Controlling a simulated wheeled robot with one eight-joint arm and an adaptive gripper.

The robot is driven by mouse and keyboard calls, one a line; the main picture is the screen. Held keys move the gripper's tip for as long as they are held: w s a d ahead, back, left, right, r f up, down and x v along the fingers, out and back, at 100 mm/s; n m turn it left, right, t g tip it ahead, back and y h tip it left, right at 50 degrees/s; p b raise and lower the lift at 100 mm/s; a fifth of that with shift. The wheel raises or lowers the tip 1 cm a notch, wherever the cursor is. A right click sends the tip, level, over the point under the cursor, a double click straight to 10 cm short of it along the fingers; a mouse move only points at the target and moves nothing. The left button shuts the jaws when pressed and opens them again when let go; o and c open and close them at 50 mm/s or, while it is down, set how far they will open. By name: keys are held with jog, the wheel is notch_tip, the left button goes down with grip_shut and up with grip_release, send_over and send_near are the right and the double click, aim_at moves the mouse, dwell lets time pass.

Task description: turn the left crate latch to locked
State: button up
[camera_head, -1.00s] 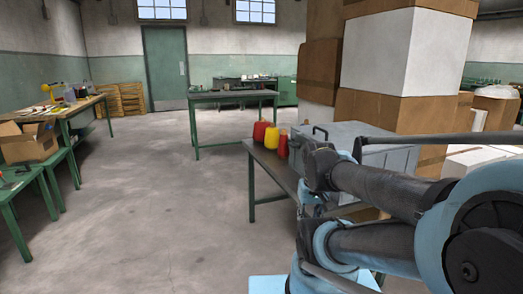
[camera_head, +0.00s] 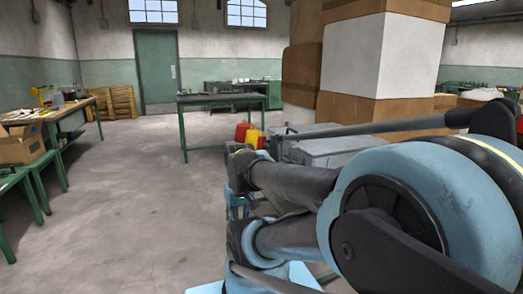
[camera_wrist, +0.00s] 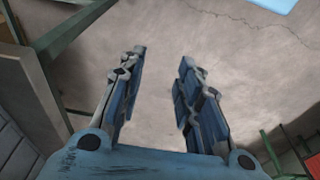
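A grey crate (camera_head: 325,150) with a flat lid sits right of centre in the head view, partly behind my arm. Its latches cannot be made out, so the left latch and its position are hidden. My gripper (camera_wrist: 161,62) shows in the wrist view with its two fingers spread apart. Nothing is between the fingers, and bare concrete floor lies beyond them. In the head view the gripper itself cannot be made out; my arm links fill the lower right.
Red (camera_head: 242,131) and yellow (camera_head: 252,138) spools stand left of the crate. A green-legged table (camera_head: 221,97) stands farther back. A cardboard box (camera_head: 20,148) is on the left bench. Wrapped cartons (camera_head: 378,55) rise behind the crate. The floor (camera_head: 125,205) at centre left is clear.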

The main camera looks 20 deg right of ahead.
jog(key=w+d+r+n+h, duration=0.1)
jog(key=w+d+r+h, duration=0.25)
jog(key=w, duration=0.25)
jog(key=w+d+r+g+h, duration=0.1)
jog(key=w+d+r+h, duration=0.1)
jog(key=w+d+r, duration=0.35)
jog(key=w+d+r+n+h, duration=0.1)
jog(key=w+d+r+h, duration=0.15)
jog(key=w, duration=0.55)
jog(key=w+a+f+m+h, duration=0.1)
jog(key=w+a+h, duration=0.3)
jog(key=w, duration=0.6)
jog(key=w+a+m+h, duration=0.1)
jog(key=w+h, duration=0.5)
jog(key=w, duration=0.4)
jog(key=d, duration=1.7)
jog(key=shift+g, duration=0.3)
jog(key=shift+f, duration=0.1)
grip_shut()
